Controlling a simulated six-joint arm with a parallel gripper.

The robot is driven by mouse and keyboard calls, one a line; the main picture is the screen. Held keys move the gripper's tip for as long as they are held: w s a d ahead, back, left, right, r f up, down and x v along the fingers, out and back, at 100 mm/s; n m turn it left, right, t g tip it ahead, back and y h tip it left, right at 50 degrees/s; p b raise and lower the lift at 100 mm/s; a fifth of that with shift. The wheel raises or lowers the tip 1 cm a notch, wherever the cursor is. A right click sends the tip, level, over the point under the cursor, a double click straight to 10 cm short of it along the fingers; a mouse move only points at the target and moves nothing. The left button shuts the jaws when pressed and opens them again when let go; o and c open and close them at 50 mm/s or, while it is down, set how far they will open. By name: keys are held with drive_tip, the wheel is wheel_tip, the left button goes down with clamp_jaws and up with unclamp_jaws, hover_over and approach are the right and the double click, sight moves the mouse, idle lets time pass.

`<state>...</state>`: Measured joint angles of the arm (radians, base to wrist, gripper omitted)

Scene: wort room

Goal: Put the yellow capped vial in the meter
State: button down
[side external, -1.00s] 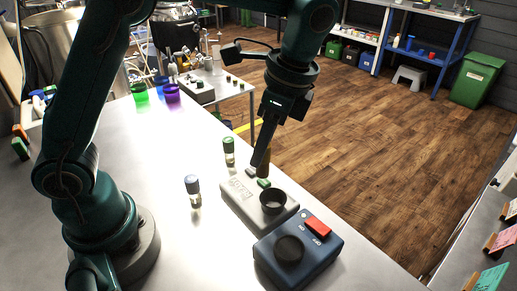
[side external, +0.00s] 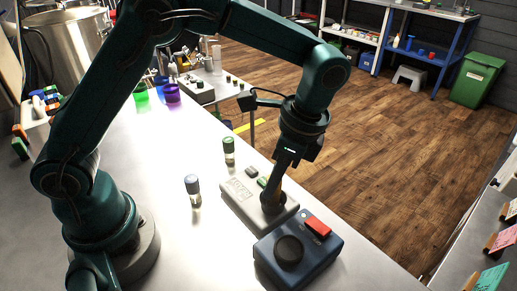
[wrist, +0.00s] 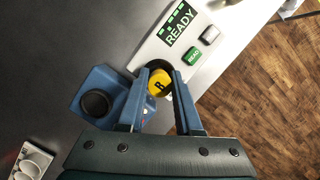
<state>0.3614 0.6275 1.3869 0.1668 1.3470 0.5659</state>
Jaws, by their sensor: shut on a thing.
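The vial's yellow cap (wrist: 158,83), with a dark letter on it, sits between the two fingers of my gripper (wrist: 161,71) in the wrist view. My gripper is shut on it. The meter (side external: 237,196) is a pale grey box with a green READY display (wrist: 179,24) and a green READ button (wrist: 194,56). In the side view my gripper (side external: 270,203) points down at the meter's round well, covering most of it. The vial's body is hidden under the cap, so I cannot tell how deep it is in the well.
A blue device (side external: 310,262) with a black round top and a red part stands close to the meter's near side. A green-capped vial (side external: 229,151) and a blue-capped vial (side external: 193,190) stand left of the meter. The bench (side external: 150,190) further left is clear.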

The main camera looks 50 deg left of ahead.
drive_tip(key=shift+f, duration=0.15)
drive_tip(key=c, duration=0.6)
unclamp_jaws()
drive_tip(key=shift+v, duration=3.9)
drive_tip(key=s+a+r+n+t+h, duration=0.2)
drive_tip(key=s+a+r+n+t, duration=0.1)
drive_tip(key=s+a+r+n, duration=0.15)
drive_tip(key=s+a+f+n+t, duration=0.3)
drive_tip(key=s+a+n+t, duration=0.1)
drive_tip(key=s+n, duration=0.2)
drive_tip(key=shift+s+n+h, duration=0.3)
drive_tip(key=shift+s+n, duration=0.05)
drive_tip(key=shift+s, duration=0.45)
